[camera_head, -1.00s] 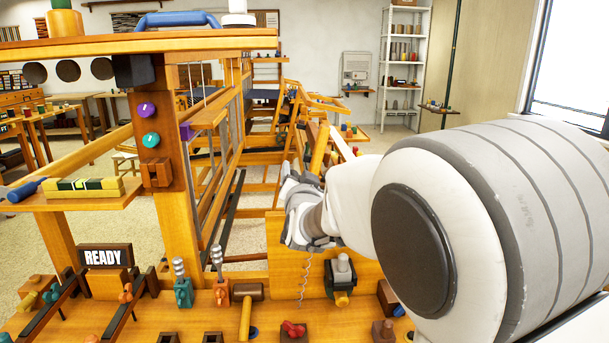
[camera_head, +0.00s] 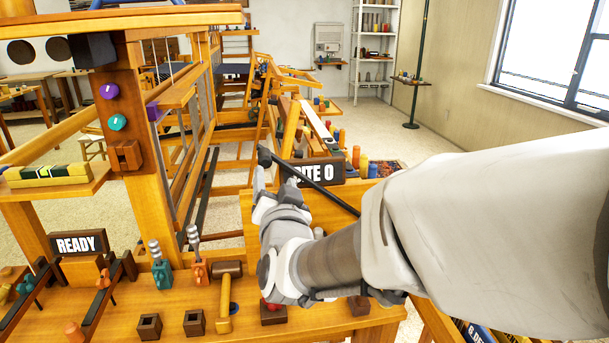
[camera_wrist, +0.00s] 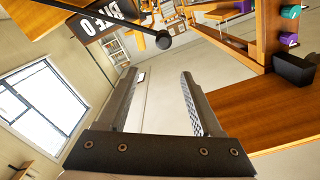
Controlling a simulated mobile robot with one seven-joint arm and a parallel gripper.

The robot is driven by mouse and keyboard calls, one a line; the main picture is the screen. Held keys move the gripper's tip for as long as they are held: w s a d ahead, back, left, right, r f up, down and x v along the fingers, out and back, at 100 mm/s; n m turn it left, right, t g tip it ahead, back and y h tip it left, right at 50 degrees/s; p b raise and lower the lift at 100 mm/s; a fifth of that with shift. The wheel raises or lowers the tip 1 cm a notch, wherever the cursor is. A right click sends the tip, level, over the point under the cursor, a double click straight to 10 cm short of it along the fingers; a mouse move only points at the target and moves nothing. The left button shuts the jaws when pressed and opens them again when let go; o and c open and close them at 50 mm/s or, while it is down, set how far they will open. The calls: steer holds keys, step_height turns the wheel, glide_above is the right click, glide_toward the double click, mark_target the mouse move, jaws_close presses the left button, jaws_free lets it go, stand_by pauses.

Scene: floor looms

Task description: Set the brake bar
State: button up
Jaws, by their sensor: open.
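A black bar with a round knob (camera_head: 265,156) at its upper end slants across the head view, in front of a sign. I take it to be the brake bar. The same dark bar and knob (camera_wrist: 163,40) show in the wrist view, just beyond the fingertips and roughly between them. My gripper (camera_head: 272,184) points upward below the knob, left of the bar. In the wrist view my gripper (camera_wrist: 155,75) is open and empty, its two dark fingers spread apart. The lower end of the bar is hidden behind my arm.
A dark sign (camera_head: 318,172), partly covered by the bar, ends in "ITE 0". A READY sign (camera_head: 77,244) stands at left. The wooden loom post (camera_head: 140,150) rises left of my gripper. A mallet (camera_head: 225,300) and pegs occupy the front board. Spools stand behind the sign.

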steer(key=shift+v, duration=1.6)
steer(key=s+d+f+n+g+h, duration=0.1)
steer(key=s+d+f+g+h, duration=0.15)
steer(key=s+d+g, duration=0.55)
steer(key=s+d+f+n+g+h, duration=0.1)
steer(key=s+d+f+n+g, duration=0.2)
steer(key=s+d, duration=0.9)
step_height(320, 180, up, 16)
steer(key=d+m+g+p, duration=0.1)
steer(key=d+p, duration=0.1)
steer(key=p, duration=1.5)
steer(key=shift+d+f, duration=0.2)
steer(key=shift+a+h, duration=0.15)
steer(key=shift+h, duration=0.1)
